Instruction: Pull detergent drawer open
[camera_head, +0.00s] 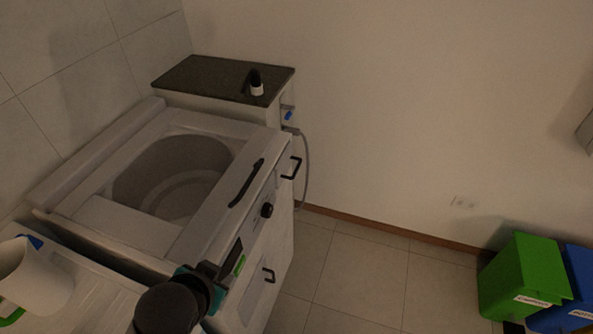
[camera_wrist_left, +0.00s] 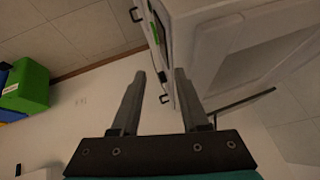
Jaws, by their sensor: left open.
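A white top-loading washing machine (camera_head: 120,225) stands at the left with its round drum showing. Its front has a dark knob (camera_head: 267,210), a small green display (camera_head: 239,266) and a black handle (camera_head: 268,275) low down. Another black handle (camera_head: 291,167) is further back on the front. I cannot tell for certain which handle belongs to the detergent drawer. My left gripper (camera_head: 230,254) is open and empty by the front top edge, near the display. In the left wrist view the left gripper (camera_wrist_left: 158,85) has its fingers apart, with a small black handle (camera_wrist_left: 164,98) seen between them.
A long black handle (camera_head: 247,183) is on the machine's top front edge. A dark-topped cabinet (camera_head: 200,75) with a small dark bottle (camera_head: 256,82) stands behind. Green (camera_head: 520,275) and blue (camera_head: 578,285) bins stand at the right. The tiled floor (camera_head: 365,275) between is clear.

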